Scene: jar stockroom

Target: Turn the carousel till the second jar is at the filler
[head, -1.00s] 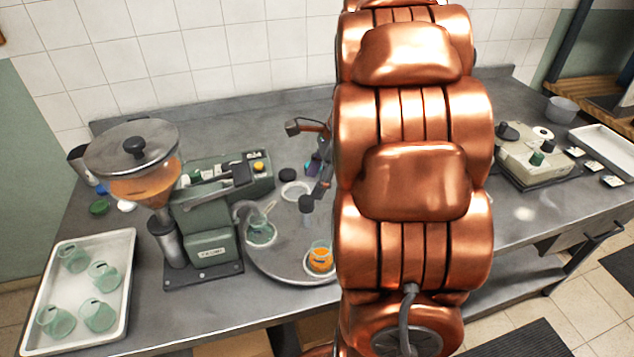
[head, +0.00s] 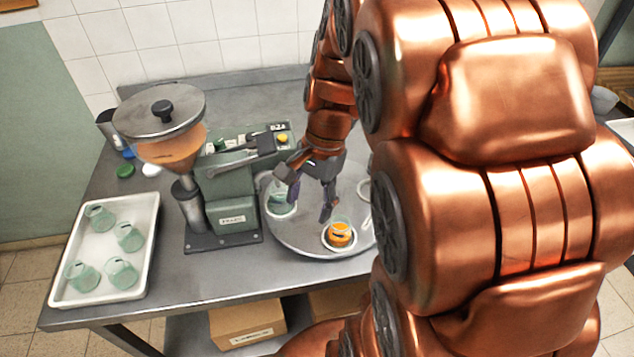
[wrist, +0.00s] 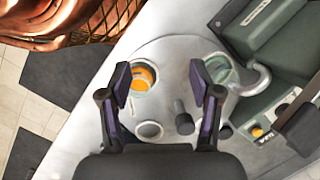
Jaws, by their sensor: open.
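The grey carousel (head: 298,238) is a round disc beside the green filler (head: 232,190). A clear greenish jar (head: 280,202) stands at the filler's spout and also shows in the wrist view (wrist: 222,72). A jar with orange contents (head: 340,233) sits in a ring seat at the front and shows left of centre in the wrist view (wrist: 140,80). My gripper (head: 308,202) is open over the carousel. In the wrist view, a dark upright peg (wrist: 183,118) on the disc appears between my open fingers (wrist: 158,78); I cannot tell their height gap.
A white tray (head: 62,290) with several green-tinted jars lies left of the filler. The filler's lidded hopper (head: 160,110) rises beside the carousel. An empty ring seat (wrist: 149,130) shows on the disc. My arm hides the bench's right side.

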